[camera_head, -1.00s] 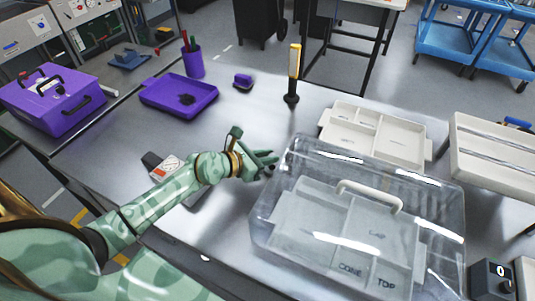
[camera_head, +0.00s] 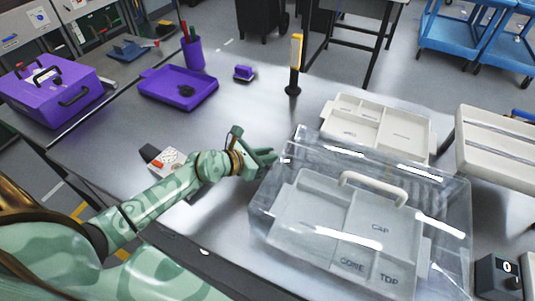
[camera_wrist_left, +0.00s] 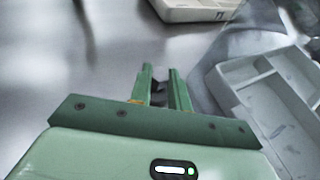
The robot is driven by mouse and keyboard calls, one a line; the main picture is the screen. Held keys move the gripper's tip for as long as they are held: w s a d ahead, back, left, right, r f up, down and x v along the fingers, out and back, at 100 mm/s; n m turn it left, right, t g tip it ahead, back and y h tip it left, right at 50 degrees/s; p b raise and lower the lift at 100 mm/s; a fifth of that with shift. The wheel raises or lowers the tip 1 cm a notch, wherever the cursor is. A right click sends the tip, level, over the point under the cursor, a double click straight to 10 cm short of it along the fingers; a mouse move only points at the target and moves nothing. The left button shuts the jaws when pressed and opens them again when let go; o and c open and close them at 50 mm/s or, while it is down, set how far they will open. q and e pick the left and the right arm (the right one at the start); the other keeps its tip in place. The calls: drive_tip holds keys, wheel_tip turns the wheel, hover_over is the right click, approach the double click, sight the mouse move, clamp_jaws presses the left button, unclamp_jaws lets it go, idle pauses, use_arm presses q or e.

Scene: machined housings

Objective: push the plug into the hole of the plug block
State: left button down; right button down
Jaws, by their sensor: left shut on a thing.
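My left gripper (camera_head: 266,158) is low over the table, just left of the clear cover's back left corner. It is shut on a small pale piece (camera_wrist_left: 160,75), which shows between the fingertips in the left wrist view. Most of this piece is hidden by the fingers, so I cannot tell for sure that it is the plug. I cannot make out the plug block or its hole in either view. My right gripper is not in view.
The clear cover (camera_head: 275,205) with a pale handle (camera_head: 372,185) stands over a compartment tray. Another pale tray (camera_head: 428,145) is behind it. A purple tray (camera_head: 160,78), purple block (camera_head: 243,73) and yellow-topped post (camera_head: 295,62) stand farther back.

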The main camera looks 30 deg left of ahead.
use_arm(q)
drive_tip(key=shift+f, duration=0.35)
drive_tip(key=c, duration=1.2)
unclamp_jaws()
drive_tip(key=shift+c, duration=0.2)
drive_tip(key=p+v, duration=0.1)
drive_tip(key=v, duration=1.4)
drive_tip(key=shift+f+p, duration=0.15)
drive_tip(key=shift+p, duration=0.2)
drive_tip(key=shift+s+a+r, duration=0.3)
drive_tip(key=shift+s+r, duration=0.05)
drive_tip(key=shift+s, duration=0.2)
